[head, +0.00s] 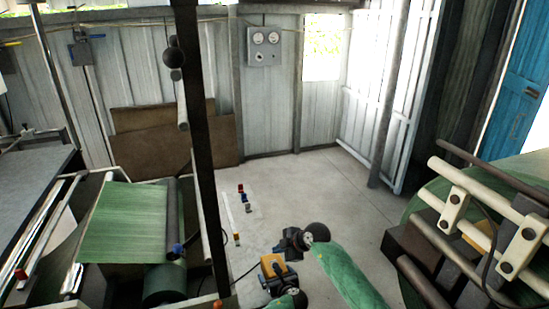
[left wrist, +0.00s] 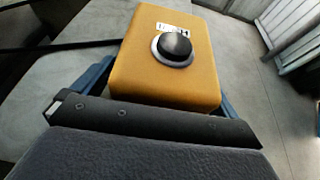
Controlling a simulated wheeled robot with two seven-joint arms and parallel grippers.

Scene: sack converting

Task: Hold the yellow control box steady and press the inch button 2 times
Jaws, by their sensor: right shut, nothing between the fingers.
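The yellow control box (head: 273,265) is low in the middle of the head view. It fills the upper middle of the left wrist view (left wrist: 150,78), with a black round button (left wrist: 175,44) in a grey collar and a white label behind it. My left gripper (head: 279,277) has a blue finger along each side of the box and is shut on it. My right gripper (head: 284,243) is shut and empty, just above and beyond the box in the head view, apart from it. The right gripper is not seen in the left wrist view.
A machine with a green sheet (head: 128,222) stands at the left, behind a dark upright post (head: 203,150). Several small coloured parts (head: 242,197) show beyond the box. A green roll machine (head: 475,215) is at the right.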

